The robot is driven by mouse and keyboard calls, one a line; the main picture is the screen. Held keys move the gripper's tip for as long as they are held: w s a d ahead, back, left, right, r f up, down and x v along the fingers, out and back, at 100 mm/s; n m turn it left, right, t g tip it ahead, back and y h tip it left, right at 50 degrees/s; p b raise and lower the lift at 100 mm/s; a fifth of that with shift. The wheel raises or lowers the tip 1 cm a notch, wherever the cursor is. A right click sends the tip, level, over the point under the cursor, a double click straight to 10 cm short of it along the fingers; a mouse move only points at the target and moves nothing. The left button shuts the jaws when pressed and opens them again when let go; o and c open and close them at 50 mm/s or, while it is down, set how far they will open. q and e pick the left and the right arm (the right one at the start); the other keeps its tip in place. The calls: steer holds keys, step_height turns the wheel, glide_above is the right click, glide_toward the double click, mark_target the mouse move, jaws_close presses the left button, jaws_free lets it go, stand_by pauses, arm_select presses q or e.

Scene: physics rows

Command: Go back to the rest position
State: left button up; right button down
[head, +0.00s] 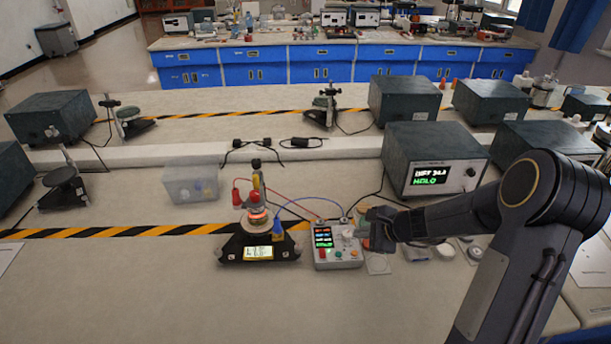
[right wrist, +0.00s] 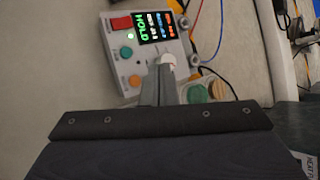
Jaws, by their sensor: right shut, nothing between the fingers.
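My right gripper (head: 352,232) reaches in from the right at the end of my dark arm. It is shut and empty, beside the right edge of a small grey control box (head: 338,257) with a lit display and coloured buttons. In the right wrist view the shut fingers (right wrist: 167,82) point at the side of the same box (right wrist: 150,45), near a small white knob (right wrist: 167,60). I cannot tell whether they touch it. My left gripper is not in view.
A black stand (head: 258,245) with coloured wires sits left of the box. A large meter (head: 433,160) with a lit screen stands behind my arm. Small round pots and lids (head: 445,251) lie under my forearm. The front left bench (head: 110,300) is clear.

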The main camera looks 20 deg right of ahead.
steer(key=s+a+r+n+g+y, duration=0.1)
steer(key=s+a+r+n+y, duration=0.1)
steer(key=s+a+r+n, duration=1.05)
steer(key=s+r+n+g+h, duration=0.1)
steer(key=s+n, duration=0.6)
steer(key=s, duration=0.8)
steer(key=shift+s+d+g+h, duration=0.15)
steer(key=shift+s+g+h, duration=0.15)
steer(key=shift+h, duration=0.5)
